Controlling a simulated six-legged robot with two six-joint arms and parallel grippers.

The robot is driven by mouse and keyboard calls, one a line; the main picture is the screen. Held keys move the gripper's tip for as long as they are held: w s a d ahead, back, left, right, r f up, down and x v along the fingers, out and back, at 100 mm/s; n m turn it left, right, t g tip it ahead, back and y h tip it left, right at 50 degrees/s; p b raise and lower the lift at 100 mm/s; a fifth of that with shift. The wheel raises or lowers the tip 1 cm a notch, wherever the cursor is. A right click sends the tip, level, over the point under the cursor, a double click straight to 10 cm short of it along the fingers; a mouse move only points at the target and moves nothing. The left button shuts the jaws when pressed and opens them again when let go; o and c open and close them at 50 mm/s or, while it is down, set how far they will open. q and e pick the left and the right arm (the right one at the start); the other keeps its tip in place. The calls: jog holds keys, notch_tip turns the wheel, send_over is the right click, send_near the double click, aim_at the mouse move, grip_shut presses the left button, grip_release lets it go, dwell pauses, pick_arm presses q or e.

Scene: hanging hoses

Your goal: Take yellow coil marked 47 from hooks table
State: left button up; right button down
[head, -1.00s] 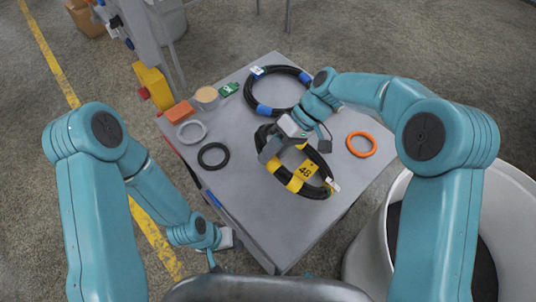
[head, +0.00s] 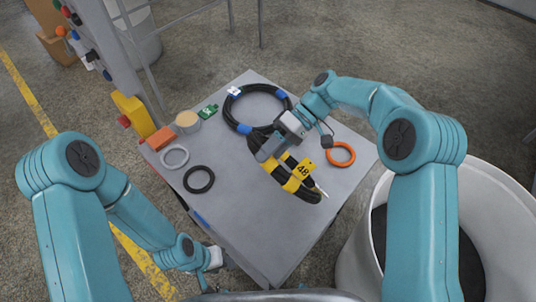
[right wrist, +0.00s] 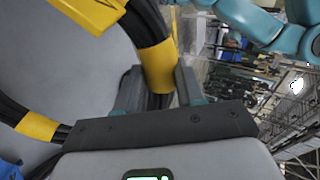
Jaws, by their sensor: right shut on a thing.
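A black coil with yellow bands (head: 297,184) carries a yellow tag (head: 303,168) that reads 48, not 47. My right gripper (head: 268,149) is shut on the coil's far left part, beside a yellow band. The coil looks tilted over the grey table (head: 240,225); I cannot tell whether it still touches the top. In the right wrist view, the black strands and a yellow band (right wrist: 155,66) pass between the fingers of the right gripper (right wrist: 157,92). My left gripper (head: 213,258) is low beside the table's left edge, away from the coil; its jaws are too small to read.
A black coil with blue bands (head: 262,92) lies behind. An orange ring (head: 341,153), a grey ring (head: 174,157), a black ring (head: 199,179), an orange block (head: 160,138) and a tape roll (head: 188,121) lie around. A white bin (head: 374,215) stands at right. The table's front is clear.

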jog(key=shift+r+p, duration=1.1)
jog(key=shift+r, duration=1.5)
